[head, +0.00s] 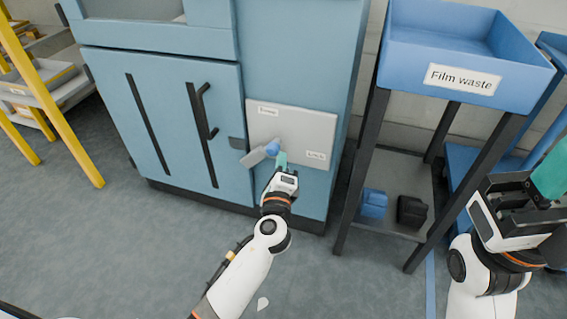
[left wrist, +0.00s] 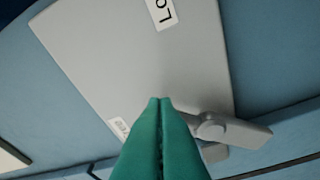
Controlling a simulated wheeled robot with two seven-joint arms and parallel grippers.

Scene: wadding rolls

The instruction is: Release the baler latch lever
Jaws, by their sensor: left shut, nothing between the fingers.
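The blue baler (head: 225,60) stands in front of me with a grey latch panel (head: 310,130) on its front. My left gripper (head: 281,158) is shut and empty, just right of the lever; contact is unclear. Its teal fingers (left wrist: 160,105) hide part of the lever. My right gripper (head: 550,175) is far right, away from the baler.
A black door handle (head: 203,110) is left of the panel. A blue film waste bin (head: 460,45) on a dark stand is to the right. A yellow-framed rack (head: 60,95) stands left.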

